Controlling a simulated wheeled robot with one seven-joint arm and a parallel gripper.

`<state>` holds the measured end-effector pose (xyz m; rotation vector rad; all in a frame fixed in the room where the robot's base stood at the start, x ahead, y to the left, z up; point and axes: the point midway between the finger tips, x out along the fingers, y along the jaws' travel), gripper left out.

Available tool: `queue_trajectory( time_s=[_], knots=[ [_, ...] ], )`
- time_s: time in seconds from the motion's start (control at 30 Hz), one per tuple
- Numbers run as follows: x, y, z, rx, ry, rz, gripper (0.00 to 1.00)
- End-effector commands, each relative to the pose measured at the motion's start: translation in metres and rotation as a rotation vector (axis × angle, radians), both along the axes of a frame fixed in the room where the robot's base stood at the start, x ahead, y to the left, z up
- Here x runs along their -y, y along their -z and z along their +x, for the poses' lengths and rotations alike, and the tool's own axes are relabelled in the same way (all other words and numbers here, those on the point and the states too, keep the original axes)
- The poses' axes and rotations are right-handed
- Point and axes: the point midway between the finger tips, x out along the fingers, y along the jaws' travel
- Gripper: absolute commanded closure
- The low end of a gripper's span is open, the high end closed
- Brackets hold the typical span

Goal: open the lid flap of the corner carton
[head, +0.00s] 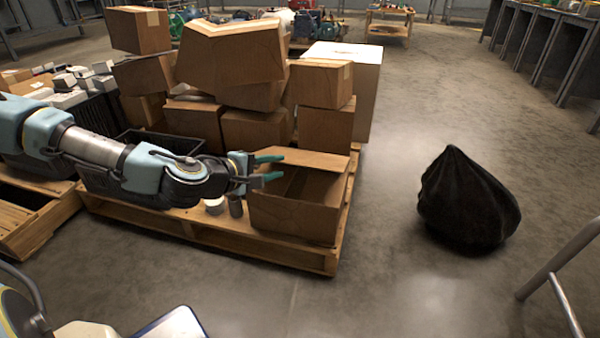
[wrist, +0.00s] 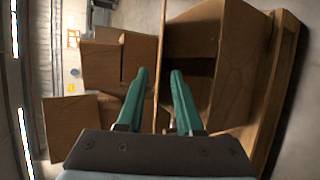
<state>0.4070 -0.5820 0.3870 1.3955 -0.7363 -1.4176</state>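The corner carton (head: 293,221) is a brown box at the front right corner of the pallet. Its dark inside shows from above, and a lid flap (head: 312,160) stands along its back edge, tilted up. I cannot tell whether a finger touches the carton or flap.
The wooden pallet (head: 225,240) also holds stacked cartons (head: 237,55) behind, a black crate (head: 160,142), and small cans (head: 235,206) left of the corner carton. A black bag (head: 466,200) stands on the floor to the right. The floor between is clear.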

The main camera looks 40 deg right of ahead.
Motion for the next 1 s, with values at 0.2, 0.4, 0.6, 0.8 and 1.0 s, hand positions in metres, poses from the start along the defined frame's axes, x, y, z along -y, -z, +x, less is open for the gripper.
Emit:
queue_trajectory(
  time_s=[0.2, 0.4, 0.6, 0.8, 1.0],
  knots=[
    [0.034, 0.017, 0.004, 0.002, 0.004, 0.000, 0.65],
    [0.067, 0.031, 0.009, 0.002, 0.003, 0.001, 0.65],
    [0.087, 0.037, 0.012, 0.001, 0.003, 0.002, 0.65],
    [0.093, 0.038, 0.013, 0.001, 0.003, 0.002, 0.65],
    [0.093, 0.038, 0.013, 0.001, 0.003, 0.003, 0.66]
  ],
)
